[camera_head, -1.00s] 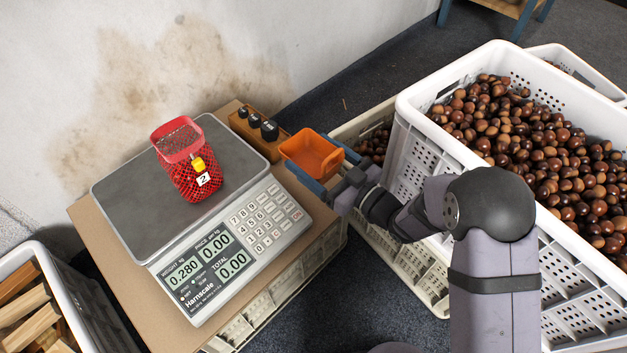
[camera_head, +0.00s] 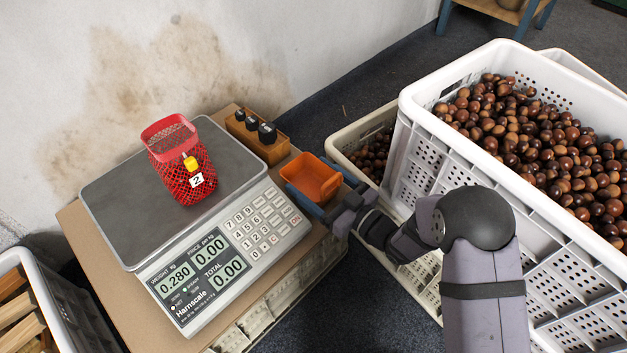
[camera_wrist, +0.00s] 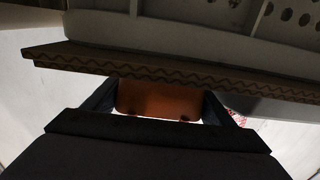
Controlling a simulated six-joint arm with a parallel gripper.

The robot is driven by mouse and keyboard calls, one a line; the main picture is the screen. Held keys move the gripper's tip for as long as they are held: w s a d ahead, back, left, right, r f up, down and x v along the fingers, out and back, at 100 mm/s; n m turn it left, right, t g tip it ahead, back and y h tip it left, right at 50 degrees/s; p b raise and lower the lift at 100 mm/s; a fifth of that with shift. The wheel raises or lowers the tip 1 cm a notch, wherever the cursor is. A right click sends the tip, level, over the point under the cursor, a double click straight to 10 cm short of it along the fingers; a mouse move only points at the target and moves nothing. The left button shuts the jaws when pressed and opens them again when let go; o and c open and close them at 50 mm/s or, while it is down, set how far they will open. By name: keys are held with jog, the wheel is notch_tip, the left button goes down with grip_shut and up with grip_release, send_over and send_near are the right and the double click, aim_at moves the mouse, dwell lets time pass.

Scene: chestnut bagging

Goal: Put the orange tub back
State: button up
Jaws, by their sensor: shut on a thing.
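The orange tub (camera_head: 312,181) is held upright, open side up, by my gripper (camera_head: 325,190) near the right edge of the cardboard-topped stand, to the right of the scale's keypad. My gripper is shut on the tub, with blue fingers along its sides. In the wrist view the tub (camera_wrist: 158,100) sits between the two dark fingers (camera_wrist: 158,103), close to the corrugated cardboard edge. I cannot tell whether the tub's base touches the cardboard. The tub looks empty.
A scale (camera_head: 112,225) bears a red mesh bag (camera_head: 181,165) and reads 0.280. A wooden block with black weights (camera_head: 258,138) stands behind the tub. A white crate of chestnuts (camera_head: 408,150) stands right, above a lower cream crate (camera_head: 345,145). A wood-filled crate (camera_head: 60,305) is at lower left.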

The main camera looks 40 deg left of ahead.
aim_at(332, 192)
jog(key=shift+f, duration=0.2)
jog(key=o, duration=1.2)
jog(key=shift+r, duration=0.2)
jog(key=shift+d, duration=0.2)
jog(key=d+p, duration=0.3)
jog(key=d, duration=0.7)
jog(key=shift+r+p, duration=0.1)
jog(key=shift+p, duration=0.3)
jog(key=shift+d, duration=0.8)
